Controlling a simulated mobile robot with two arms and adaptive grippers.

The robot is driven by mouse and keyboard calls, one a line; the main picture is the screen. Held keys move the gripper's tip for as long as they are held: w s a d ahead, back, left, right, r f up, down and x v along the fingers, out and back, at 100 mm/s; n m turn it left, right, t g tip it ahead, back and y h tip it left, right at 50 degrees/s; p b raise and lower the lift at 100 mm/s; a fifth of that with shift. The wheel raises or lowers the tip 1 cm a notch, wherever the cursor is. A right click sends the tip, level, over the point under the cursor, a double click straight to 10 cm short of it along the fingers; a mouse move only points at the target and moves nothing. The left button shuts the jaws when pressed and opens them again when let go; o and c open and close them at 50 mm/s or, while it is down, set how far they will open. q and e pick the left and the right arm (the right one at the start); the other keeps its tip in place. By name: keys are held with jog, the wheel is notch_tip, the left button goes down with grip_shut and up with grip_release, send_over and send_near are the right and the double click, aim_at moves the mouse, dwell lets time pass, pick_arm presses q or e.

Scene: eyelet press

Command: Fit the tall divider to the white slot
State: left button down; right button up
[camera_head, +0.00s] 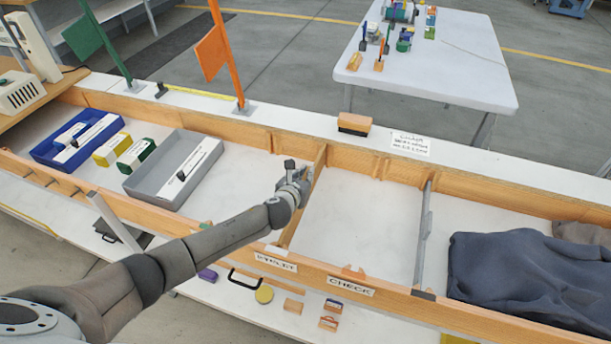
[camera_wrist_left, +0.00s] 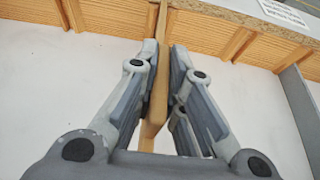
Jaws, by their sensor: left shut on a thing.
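A wooden divider (camera_head: 296,222) spans the long wooden tray from the back rail to the front rail, left of the middle. My left gripper (camera_head: 294,182) is shut on its upper edge. In the left wrist view the wooden divider (camera_wrist_left: 159,95) stands between the two fingers of the left gripper (camera_wrist_left: 166,62), its far end at the notched back rail. Whether it is seated there I cannot tell. A grey divider (camera_head: 423,235) stands farther right, also at the edge of the left wrist view (camera_wrist_left: 298,105). I cannot make out a white slot. My right gripper is not in view.
The wooden tray's front rail (camera_head: 318,276) carries EYELET and CHECK labels. A grey bin (camera_head: 150,190) and a blue bin (camera_head: 45,152) lie left. Dark cloth (camera_head: 520,275) fills the right end. An orange flag (camera_head: 212,52) rises behind. The bay between the dividers is clear.

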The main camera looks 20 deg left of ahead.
pick_arm(q)
jog(key=shift+f+b, duration=0.9)
jog(key=shift+f, duration=0.25)
jog(key=c, duration=1.5)
grip_release()
jog(key=shift+o, duration=0.2)
jog(key=shift+r+p, duration=2.55)
jog(key=shift+p, duration=0.2)
jog(key=shift+f, duration=0.1)
